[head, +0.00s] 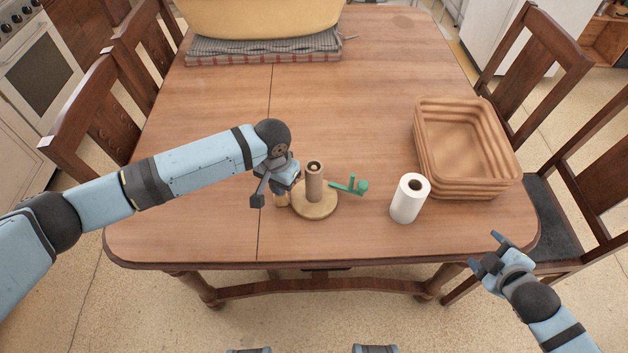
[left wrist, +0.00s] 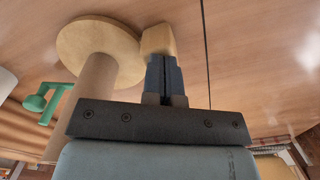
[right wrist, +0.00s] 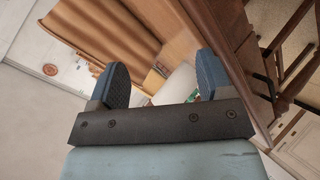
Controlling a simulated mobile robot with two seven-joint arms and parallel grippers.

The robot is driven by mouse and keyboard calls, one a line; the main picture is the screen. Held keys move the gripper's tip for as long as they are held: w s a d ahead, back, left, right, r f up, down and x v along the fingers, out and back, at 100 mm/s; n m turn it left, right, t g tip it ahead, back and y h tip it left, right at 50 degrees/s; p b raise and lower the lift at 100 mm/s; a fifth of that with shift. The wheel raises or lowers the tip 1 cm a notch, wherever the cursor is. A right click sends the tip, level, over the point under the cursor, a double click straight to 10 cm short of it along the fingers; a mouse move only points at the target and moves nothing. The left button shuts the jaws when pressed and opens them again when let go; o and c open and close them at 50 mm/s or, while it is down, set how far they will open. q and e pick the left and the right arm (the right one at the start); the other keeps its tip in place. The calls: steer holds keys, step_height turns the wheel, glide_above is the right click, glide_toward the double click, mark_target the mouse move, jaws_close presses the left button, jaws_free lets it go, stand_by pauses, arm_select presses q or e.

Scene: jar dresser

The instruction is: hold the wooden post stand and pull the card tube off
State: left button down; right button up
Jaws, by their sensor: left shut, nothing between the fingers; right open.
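The wooden post stand (head: 316,210) stands upright near the table's front edge, with a round pale base, also in the left wrist view (left wrist: 85,38). The brown card tube (head: 314,188) is around its post; the post's top shows inside the tube's open end. The tube also shows in the left wrist view (left wrist: 93,85). My left gripper (head: 284,192) is shut and empty, left of the tube. In the left wrist view its fingers (left wrist: 160,62) point at a small wooden block beside the base. My right gripper (head: 482,252) is open and empty, off the table's front right edge.
The small wooden block (left wrist: 157,40) is close against the base; I cannot tell if they touch. A green object (head: 352,186) lies right of the stand. A white paper roll (head: 409,200) and a woven basket (head: 425,165) stand further right. The table's middle (head: 340,110) is clear.

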arm_select(q)
steer(key=shift+s+f, duration=0.15)
arm_select(e)
steer(key=w+d+r+n+t+h, duration=0.25)
steer(key=w+d+r+n, duration=0.5)
steer(key=d+r, duration=0.4)
steer(key=w+d+m+g, duration=0.2)
steer(key=w+d+g, duration=0.15)
steer(key=w, duration=0.75)
steer(key=w+d+m+g, duration=0.2)
steer(key=w+d+g, duration=0.15)
steer(key=w, duration=0.65)
steer(key=w+a+g+y, duration=0.1)
steer(key=w+a+y, duration=0.25)
steer(key=a, duration=0.85)
steer(key=n+g+y, duration=0.3)
steer(key=n+g, duration=0.3)
steer(key=g, duration=0.1)
glide_toward(316, 167)
steer(key=shift+y, duration=0.3)
steer(key=x, duration=1.2)
steer(key=shift+d+f, duration=0.15)
steer(key=shift+f, duration=0.1)
